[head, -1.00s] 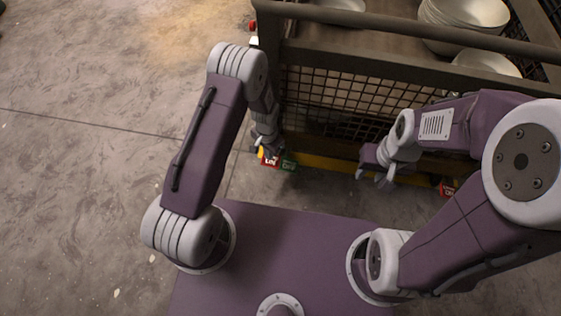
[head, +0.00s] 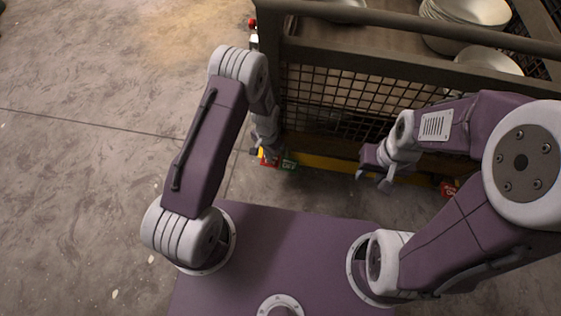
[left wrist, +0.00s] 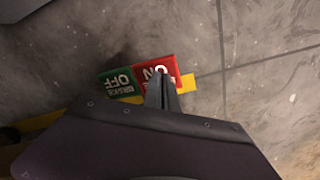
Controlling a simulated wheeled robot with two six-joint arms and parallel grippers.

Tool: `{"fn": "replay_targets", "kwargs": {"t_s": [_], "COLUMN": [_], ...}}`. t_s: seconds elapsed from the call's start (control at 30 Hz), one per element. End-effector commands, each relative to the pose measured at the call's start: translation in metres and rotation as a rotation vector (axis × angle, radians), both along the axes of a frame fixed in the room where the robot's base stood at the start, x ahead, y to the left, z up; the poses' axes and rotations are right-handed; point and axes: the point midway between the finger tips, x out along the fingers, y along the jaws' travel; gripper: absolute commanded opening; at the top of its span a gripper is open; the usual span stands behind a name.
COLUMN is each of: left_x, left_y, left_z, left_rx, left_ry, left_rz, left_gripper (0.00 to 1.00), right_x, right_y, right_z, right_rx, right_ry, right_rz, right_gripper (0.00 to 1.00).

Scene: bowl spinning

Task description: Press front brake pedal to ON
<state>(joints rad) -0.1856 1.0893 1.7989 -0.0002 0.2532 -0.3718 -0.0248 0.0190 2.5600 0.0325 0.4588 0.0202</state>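The brake pedal has a red ON half (head: 269,162) and a green OFF half (head: 289,164), low at the cart's near left corner. In the left wrist view, the red ON half (left wrist: 154,69) and the green OFF half (left wrist: 118,82) lie side by side. My left gripper (head: 261,151) is right over the red half. In the left wrist view its fingers (left wrist: 162,88) look shut together, empty, and cover part of the red half. I cannot tell whether they touch it. My right gripper (head: 373,182) is open and empty, in front of the cart, away from the pedal.
The mesh-sided cart (head: 345,62) stands ahead, with a yellow strip (head: 325,163) along its base. Stacked white bowls (head: 466,11) sit on top. Another red label (head: 448,188) is at the right, near my right arm. The concrete floor (head: 80,200) at left is clear.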

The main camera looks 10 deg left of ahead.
Motion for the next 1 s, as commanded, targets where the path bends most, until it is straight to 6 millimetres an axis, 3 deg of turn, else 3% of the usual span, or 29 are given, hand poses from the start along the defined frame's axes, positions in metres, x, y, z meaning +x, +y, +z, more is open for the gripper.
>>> {"fn": "replay_targets", "kwargs": {"t_s": [0.77, 1.0], "left_x": [0.0, 0.0], "left_y": [0.0, 0.0], "left_z": [-0.012, 0.003], "left_rx": [0.0, 0.0], "left_ry": [0.0, 0.0], "left_rz": [0.0, 0.0], "left_gripper": [0.0, 0.0], "right_x": [0.0, 0.0], "right_y": [0.0, 0.0], "right_z": [-0.007, 0.008], "right_rx": [0.0, 0.0], "right_ry": [0.0, 0.0], "right_rz": [0.0, 0.0], "right_gripper": [0.36, 0.36]}}
